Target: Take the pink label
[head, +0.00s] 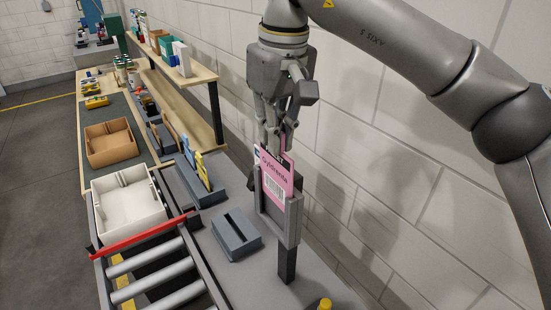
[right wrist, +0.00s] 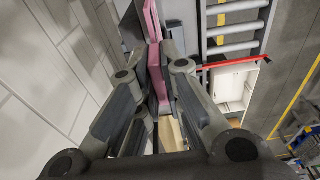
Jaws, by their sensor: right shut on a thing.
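The pink label (head: 276,180), with dark lettering and a white barcode patch, stands upright in a grey holder (head: 292,222) on a dark post. My right gripper (head: 275,146) comes down from above and is shut on the label's top edge. In the right wrist view the pink label (right wrist: 154,60) lies between the fingers of my right gripper (right wrist: 158,88). The label's lower part still sits within the holder's frame. My left gripper is not in view.
A grey slotted block (head: 236,232) is left of the holder. Blue and yellow cards (head: 203,170) stand in a rack behind. A brick wall (head: 400,190) is close on the right.

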